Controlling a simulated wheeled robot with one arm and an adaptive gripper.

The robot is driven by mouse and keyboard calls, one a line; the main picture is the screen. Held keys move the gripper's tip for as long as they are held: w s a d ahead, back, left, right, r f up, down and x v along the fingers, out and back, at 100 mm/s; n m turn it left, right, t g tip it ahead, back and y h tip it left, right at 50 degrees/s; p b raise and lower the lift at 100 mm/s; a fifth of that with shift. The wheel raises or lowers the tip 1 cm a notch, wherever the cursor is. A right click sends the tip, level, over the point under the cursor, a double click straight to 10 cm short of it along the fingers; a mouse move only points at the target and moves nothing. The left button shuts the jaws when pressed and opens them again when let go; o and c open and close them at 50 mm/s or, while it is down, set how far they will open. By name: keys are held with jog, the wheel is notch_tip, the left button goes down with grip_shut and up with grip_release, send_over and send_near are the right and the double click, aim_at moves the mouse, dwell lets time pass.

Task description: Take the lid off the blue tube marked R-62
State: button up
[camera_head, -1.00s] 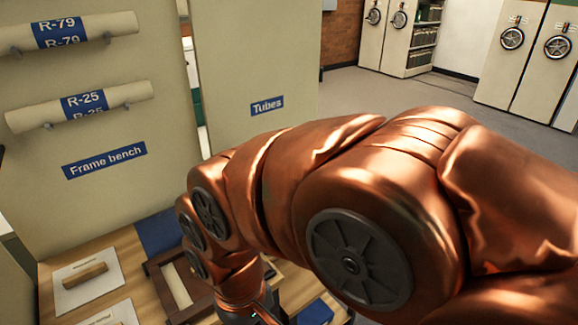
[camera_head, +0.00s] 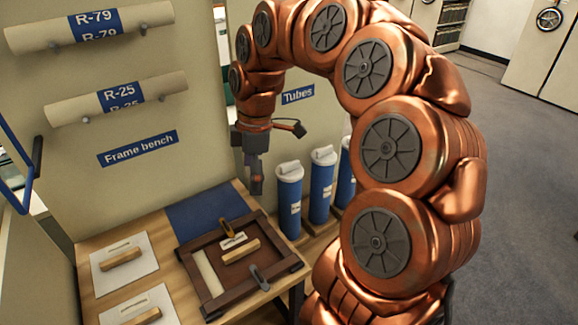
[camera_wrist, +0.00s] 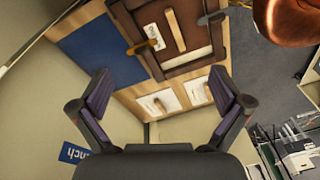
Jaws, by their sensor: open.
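Blue tubes with white lids stand upright in a row right of the frame bench, in the head view: a left tube (camera_head: 289,207), a middle tube (camera_head: 321,190) and a right tube (camera_head: 345,186) partly hidden behind my arm. Their lids, such as the left lid (camera_head: 289,170) and middle lid (camera_head: 324,154), are on. The small white labels are too small to read, so I cannot tell which is R-62. My gripper (camera_head: 257,186) hangs above the bench's back edge, left of the left tube and apart from it. In the wrist view, its jaws (camera_wrist: 161,80) are wide apart and empty.
The bench (camera_head: 90,275) holds a blue mat (camera_head: 205,211), a brown frame (camera_head: 198,293) with small tools, and white boards with wooden blocks. A panel behind carries rolled tubes R-79 (camera_head: 45,38) and R-25 (camera_head: 70,108), a "Frame bench" sign and a "Tubes" sign (camera_head: 298,95).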

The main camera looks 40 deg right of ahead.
jog(key=w+d+n+p, duration=0.25)
jog(key=w+d, duration=0.25)
jog(key=d, duration=0.5)
jog(key=n, duration=0.2)
send_over(290, 163)
jog(key=d, duration=0.1)
jog(key=shift+s+f+m, duration=0.15)
jog(key=shift+f, duration=0.35)
jog(key=shift+s+f+m, duration=0.1)
jog(key=shift+s+f, duration=0.05)
jog(key=shift+f, duration=0.3)
jog(key=shift+d+f, duration=0.15)
jog(key=shift+d, duration=0.05)
jog(key=shift+f, duration=0.3)
jog(key=shift+w+a+f+p, duration=0.1)
jog(key=shift+a+f+p, duration=0.25)
jog(key=shift+f, duration=0.8)
jog(key=shift+w+a+f+p, duration=0.15)
jog(key=shift+f+p, duration=0.3)
jog(key=shift+f, duration=0.7)
jog(key=shift+w+a+f+p, duration=0.1)
jog(key=shift+a+f+p, duration=0.25)
jog(key=shift+f, duration=0.8)
jog(key=shift+s+d, duration=0.1)
jog(key=c, duration=0.8)
jog(key=shift+r, duration=0.1)
